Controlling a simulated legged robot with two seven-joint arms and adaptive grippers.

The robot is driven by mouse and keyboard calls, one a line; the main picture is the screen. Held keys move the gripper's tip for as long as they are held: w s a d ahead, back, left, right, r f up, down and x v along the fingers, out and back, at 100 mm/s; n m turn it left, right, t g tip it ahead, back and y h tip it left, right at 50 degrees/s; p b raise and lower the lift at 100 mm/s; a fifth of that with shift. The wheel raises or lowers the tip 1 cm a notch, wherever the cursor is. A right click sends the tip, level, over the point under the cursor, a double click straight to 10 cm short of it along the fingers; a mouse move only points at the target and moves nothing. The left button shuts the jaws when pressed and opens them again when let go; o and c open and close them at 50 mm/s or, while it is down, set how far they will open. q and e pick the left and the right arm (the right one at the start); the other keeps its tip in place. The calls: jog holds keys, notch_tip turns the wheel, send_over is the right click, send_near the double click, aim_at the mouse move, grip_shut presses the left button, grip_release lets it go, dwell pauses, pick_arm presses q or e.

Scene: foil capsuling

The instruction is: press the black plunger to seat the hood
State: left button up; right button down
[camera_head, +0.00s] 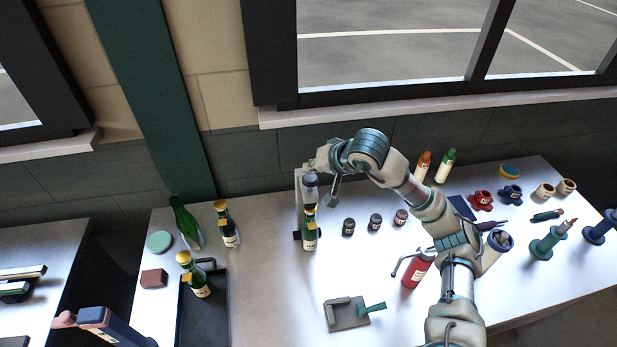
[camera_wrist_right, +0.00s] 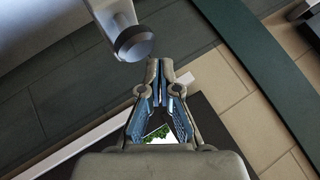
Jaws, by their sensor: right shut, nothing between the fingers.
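The press stand (camera_head: 298,191) is a pale upright at the back middle of the table. Its dark plunger (camera_head: 310,181) sits above a green bottle (camera_head: 310,236) standing upright. In the right wrist view the plunger's round black knob (camera_wrist_right: 134,43) hangs from a pale arm, above and left of my fingertips. My right gripper (camera_head: 314,164) is shut and empty, close to the plunger's top; I cannot tell whether they touch. Its closed fingers also show in the wrist view (camera_wrist_right: 160,66). The hood on the bottle's neck is too small to make out.
Several small dark jars (camera_head: 375,221) stand right of the press. A red bottle (camera_head: 417,270) is beside my right forearm. A grey fixture (camera_head: 347,314) lies in front. A black tray (camera_head: 205,327) and more bottles (camera_head: 186,222) are at left.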

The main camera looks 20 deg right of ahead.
jog(key=shift+d+f, duration=0.15)
jog(key=shift+d, duration=0.35)
pick_arm(q)
jog(key=shift+d+r, duration=0.1)
jog(key=shift+d, duration=0.2)
pick_arm(e)
jog(key=shift+a, duration=0.15)
jog(key=shift+a, duration=0.15)
jog(key=shift+a+f+b, duration=0.25)
jog(key=shift+a+b, duration=0.05)
jog(key=shift+b, duration=0.05)
pick_arm(q)
jog(key=shift+s+a+f, duration=0.1)
jog(key=shift+a+f, duration=0.05)
jog(key=shift+f, duration=0.25)
pick_arm(e)
jog(key=shift+d, duration=0.3)
pick_arm(q)
jog(key=shift+f, duration=0.2)
pick_arm(e)
jog(key=shift+a+f, duration=0.2)
jog(key=shift+f, duration=0.05)
